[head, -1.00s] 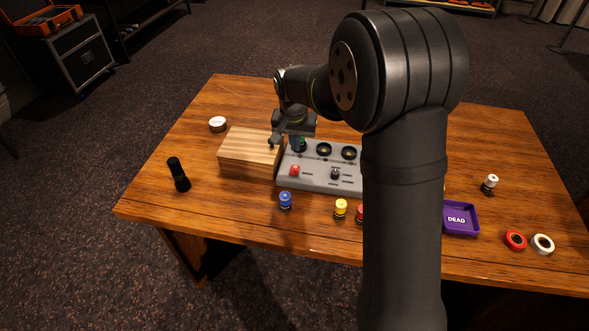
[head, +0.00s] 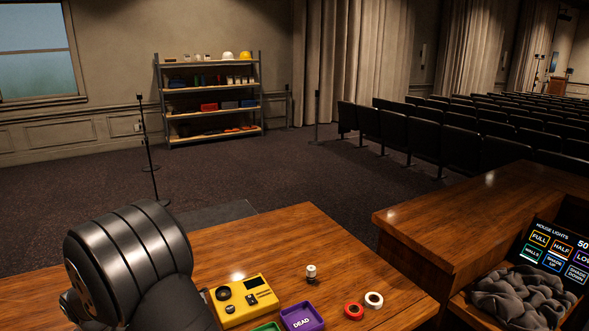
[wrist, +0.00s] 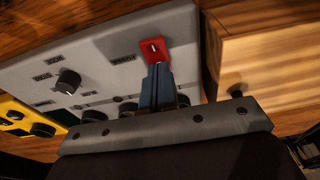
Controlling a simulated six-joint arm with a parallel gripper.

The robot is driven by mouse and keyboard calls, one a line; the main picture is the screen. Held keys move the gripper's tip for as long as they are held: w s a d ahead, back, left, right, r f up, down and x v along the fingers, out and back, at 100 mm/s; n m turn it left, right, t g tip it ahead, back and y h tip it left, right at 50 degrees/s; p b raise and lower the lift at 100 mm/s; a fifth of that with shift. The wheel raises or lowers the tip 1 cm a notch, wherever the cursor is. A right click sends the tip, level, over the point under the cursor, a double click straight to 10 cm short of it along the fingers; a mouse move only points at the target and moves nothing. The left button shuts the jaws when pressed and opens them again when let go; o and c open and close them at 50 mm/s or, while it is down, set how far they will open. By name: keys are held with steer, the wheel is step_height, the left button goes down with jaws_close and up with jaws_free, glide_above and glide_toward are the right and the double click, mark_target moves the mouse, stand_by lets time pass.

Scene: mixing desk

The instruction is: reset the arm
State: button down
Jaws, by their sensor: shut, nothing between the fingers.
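In the wrist view my gripper (wrist: 158,76) is shut and empty, its narrow blue-grey fingers side by side. They point at a red square piece (wrist: 153,49) on the grey control panel (wrist: 105,58), with the tips just below it in the picture. I cannot tell whether they touch it. A dark knob (wrist: 68,81) stands on the panel to the left. In the head view only my dark arm shows at the lower left; my gripper and the grey panel are out of that view.
A wooden block (wrist: 265,62) stands close right of my gripper. A yellow box (head: 243,301), a purple DEAD tray (head: 302,318), a small white-topped jar (head: 311,273), red tape (head: 354,310) and white tape (head: 374,299) are on the wooden table. A higher wooden counter (head: 470,215) stands right.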

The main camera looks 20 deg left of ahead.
step_height(320, 180, up, 17)
steer(key=s+d, duration=0.3)
steer(key=f, duration=0.3)
steer(key=w+f, duration=0.1)
steer(key=shift+a+f, duration=0.4)
stand_by(0.6)
